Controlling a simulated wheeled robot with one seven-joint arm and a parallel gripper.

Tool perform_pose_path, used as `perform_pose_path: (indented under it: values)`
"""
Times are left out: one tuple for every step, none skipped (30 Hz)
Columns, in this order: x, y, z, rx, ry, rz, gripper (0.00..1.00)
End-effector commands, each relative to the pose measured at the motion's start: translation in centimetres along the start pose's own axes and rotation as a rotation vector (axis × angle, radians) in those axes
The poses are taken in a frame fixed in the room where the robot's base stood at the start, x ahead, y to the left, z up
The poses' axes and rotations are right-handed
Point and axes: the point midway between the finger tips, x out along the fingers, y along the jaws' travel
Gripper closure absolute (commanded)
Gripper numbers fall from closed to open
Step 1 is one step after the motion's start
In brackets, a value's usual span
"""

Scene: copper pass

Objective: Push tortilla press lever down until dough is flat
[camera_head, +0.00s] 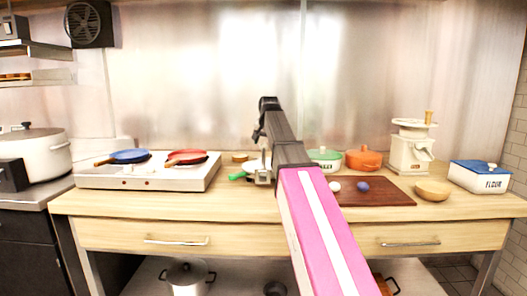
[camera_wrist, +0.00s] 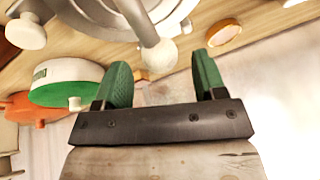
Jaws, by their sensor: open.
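The tortilla press (camera_wrist: 97,18) is a pale metal device with round plates at the top of the wrist view. In the head view, the press (camera_head: 262,178) stands on the counter, partly hidden by my arm. Its grey lever (camera_wrist: 142,25) ends in a pale ball knob (camera_wrist: 159,54). My gripper (camera_wrist: 160,66) is open, with one green finger on each side of the knob. I see gaps between the knob and both fingers. I cannot make out dough; the inside of the press is hidden. My gripper is not clearly visible in the head view.
A white, green-lidded container (camera_head: 325,154) and an orange pot (camera_head: 364,159) stand behind a brown board (camera_head: 388,192). A cooktop (camera_head: 140,176) with two pans is left. A grinder (camera_head: 409,150), wooden bowl (camera_head: 432,190) and flour box (camera_head: 480,177) are right. A green object (camera_head: 237,176) lies beside the press.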

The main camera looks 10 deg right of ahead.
Motion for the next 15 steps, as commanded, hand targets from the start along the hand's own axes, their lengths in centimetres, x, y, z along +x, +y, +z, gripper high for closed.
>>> perform_pose_path:
  values:
    - [0.9, 0.0, 0.0, 0.000, -0.002, 0.001, 0.36]
    - [1.3, 0.0, 0.0, 0.000, -0.001, 0.001, 0.36]
    - [2.0, 0.0, 0.0, 0.000, -0.001, 0.001, 0.36]
    - [2.4, 0.0, 0.0, 0.000, -0.001, 0.001, 0.36]
    - [2.7, 0.0, 0.0, 0.000, -0.001, 0.001, 0.36]
    - [3.2, 0.0, 0.0, 0.000, -0.001, 0.001, 0.36]
    - [3.5, 0.0, 0.0, 0.000, -0.001, 0.000, 0.36]
    - [3.8, 0.0, 0.0, 0.000, -0.001, 0.000, 0.36]
    - [4.1, 0.0, 0.0, 0.000, 0.000, 0.000, 0.36]
    - [4.3, 0.0, 0.0, 0.000, 0.000, 0.000, 0.36]
    - [4.5, 0.0, 0.0, 0.000, 0.000, 0.000, 0.36]
    - [4.7, 0.0, 0.0, 0.000, 0.000, 0.000, 0.36]
    - [4.8, 0.0, 0.0, 0.000, 0.000, 0.000, 0.36]
    - [4.8, 0.0, 0.0, 0.000, 0.000, 0.000, 0.36]
    - [4.9, 0.0, 0.0, 0.000, 0.000, 0.000, 0.36]
